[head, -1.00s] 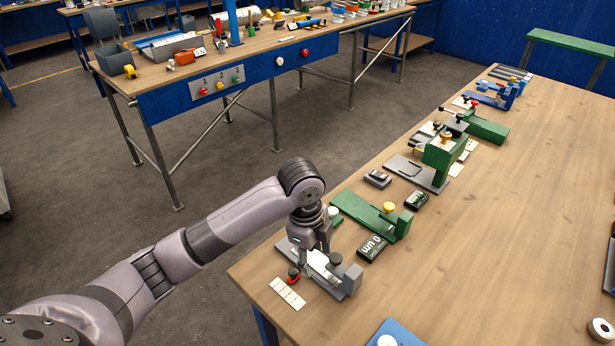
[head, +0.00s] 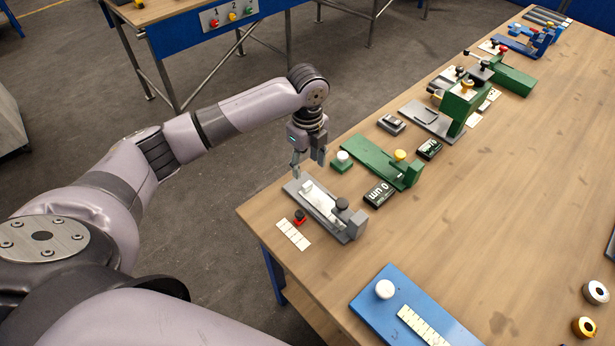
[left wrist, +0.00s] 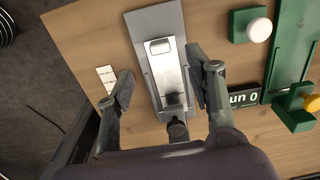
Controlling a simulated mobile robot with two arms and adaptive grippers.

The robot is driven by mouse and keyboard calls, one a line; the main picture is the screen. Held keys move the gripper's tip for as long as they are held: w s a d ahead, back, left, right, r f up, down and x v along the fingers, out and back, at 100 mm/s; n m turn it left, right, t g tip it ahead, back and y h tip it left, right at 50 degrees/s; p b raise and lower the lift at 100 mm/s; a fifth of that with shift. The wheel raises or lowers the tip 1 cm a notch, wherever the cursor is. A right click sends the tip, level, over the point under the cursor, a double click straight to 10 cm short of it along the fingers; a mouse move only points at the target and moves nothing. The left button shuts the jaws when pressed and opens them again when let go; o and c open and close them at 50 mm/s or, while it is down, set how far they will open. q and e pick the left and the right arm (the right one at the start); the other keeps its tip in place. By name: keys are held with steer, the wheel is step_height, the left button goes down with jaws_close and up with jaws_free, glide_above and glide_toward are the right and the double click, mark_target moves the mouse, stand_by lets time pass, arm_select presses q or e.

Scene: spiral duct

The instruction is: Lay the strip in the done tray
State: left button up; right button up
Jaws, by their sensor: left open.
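A pale metal strip (head: 318,200) lies along a grey fixture (head: 345,228) at the near left edge of the bench. In the left wrist view the bright strip (left wrist: 166,72) lies flat on the grey plate (left wrist: 155,20), its lower end by a dark knob. My left gripper (head: 308,166) is open and empty above the far end of the fixture. In the left wrist view its fingers (left wrist: 160,68) stand apart on either side of the strip. I cannot make out a done tray in the current views. My right gripper is not in view.
A red knob (head: 299,216) and a white card (head: 293,235) are beside the fixture. A green fixture (head: 375,160) and a dark readout (head: 380,194) stand close behind. A blue plate (head: 385,315) lies in front. The bench's right middle is mostly clear.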

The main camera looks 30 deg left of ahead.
mark_target(308, 184)
arm_select(q)
step_height(308, 184, down, 6)
steer(key=shift+p, duration=0.45)
steer(key=shift+f, duration=0.85)
steer(key=shift+c, duration=0.6)
